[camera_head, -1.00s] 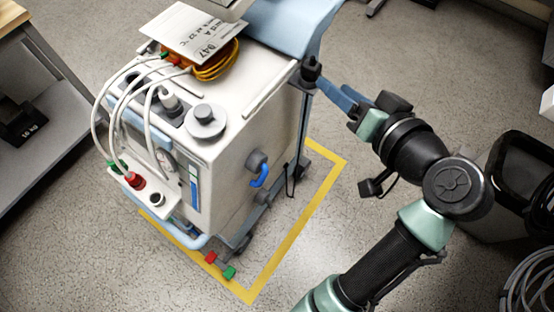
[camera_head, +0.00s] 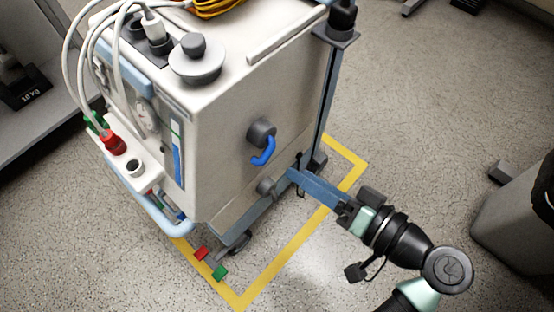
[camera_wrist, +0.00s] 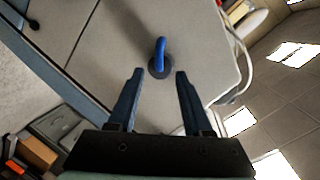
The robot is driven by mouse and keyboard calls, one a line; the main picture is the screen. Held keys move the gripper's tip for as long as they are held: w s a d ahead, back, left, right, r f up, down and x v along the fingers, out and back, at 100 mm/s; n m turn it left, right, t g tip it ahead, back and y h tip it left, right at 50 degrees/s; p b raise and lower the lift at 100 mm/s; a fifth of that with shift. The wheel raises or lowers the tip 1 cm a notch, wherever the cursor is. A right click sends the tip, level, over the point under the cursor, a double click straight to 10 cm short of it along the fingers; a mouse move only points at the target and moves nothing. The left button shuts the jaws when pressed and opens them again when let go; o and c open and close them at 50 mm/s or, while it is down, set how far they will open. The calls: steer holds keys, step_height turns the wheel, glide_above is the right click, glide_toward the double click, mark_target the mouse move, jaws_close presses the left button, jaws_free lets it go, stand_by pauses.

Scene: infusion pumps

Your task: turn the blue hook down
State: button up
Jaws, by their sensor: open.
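The blue hook (camera_head: 264,152) is on a dark grey round knob (camera_head: 261,132) on the side wall of the white machine (camera_head: 225,140). In the head view it curves downward to the left. My gripper (camera_head: 296,176), with blue fingers, is open and empty, low and to the right of the hook. In the wrist view the hook (camera_wrist: 160,48) and its round base (camera_wrist: 160,68) lie between and beyond the spread fingertips of my gripper (camera_wrist: 159,74). The fingers look apart from the hook, and nothing hides it there.
A second grey knob (camera_head: 267,186) sits below the hook, close to my gripper. A blue-grey post (camera_head: 325,95) stands at the machine's rear corner. Yellow tape (camera_head: 300,233) marks the floor around it. White hoses (camera_head: 82,50) loop at the left. A grey bin (camera_head: 515,205) stands at right.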

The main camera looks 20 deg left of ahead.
mark_target(270, 155)
steer(key=shift+b+x, duration=1.2)
steer(key=shift+x, duration=2.55)
jaws_close()
